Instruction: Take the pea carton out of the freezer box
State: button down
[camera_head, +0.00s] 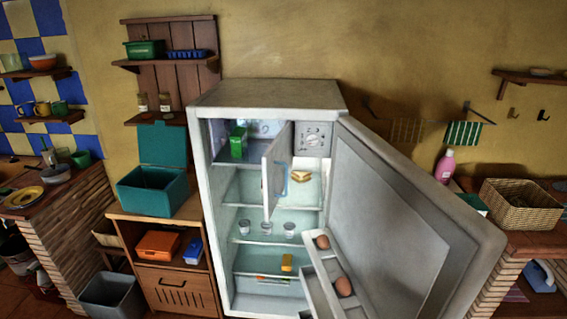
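A green carton (238,143), which looks like the pea carton, stands upright at the left inside the freezer box (255,130) at the top of the fridge. The small freezer door (276,170) is swung open towards me, with a light blue handle on it. The large fridge door (395,230) is wide open to the right. The lettering on the carton is too small to read. My gripper is not in view.
Fridge shelves hold a sandwich (300,176), several glasses (267,228) and a yellow block (287,262). Eggs (343,287) sit in the door rack. An open teal box (152,190) stands on the wooden cabinet left of the fridge. A basket (521,205) stands at right.

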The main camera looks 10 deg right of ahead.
aim_at(239, 137)
jog(key=i+j+u, duration=0.55)
jog(key=i, duration=0.25)
jog(key=i+j+u, duration=0.3)
jog(key=i, duration=0.15)
jog(key=i+u, duration=0.25)
jog(key=i, duration=0.15)
jog(key=i+l, duration=0.15)
jog(key=l, duration=0.15)
jog(key=i+l, duration=0.2)
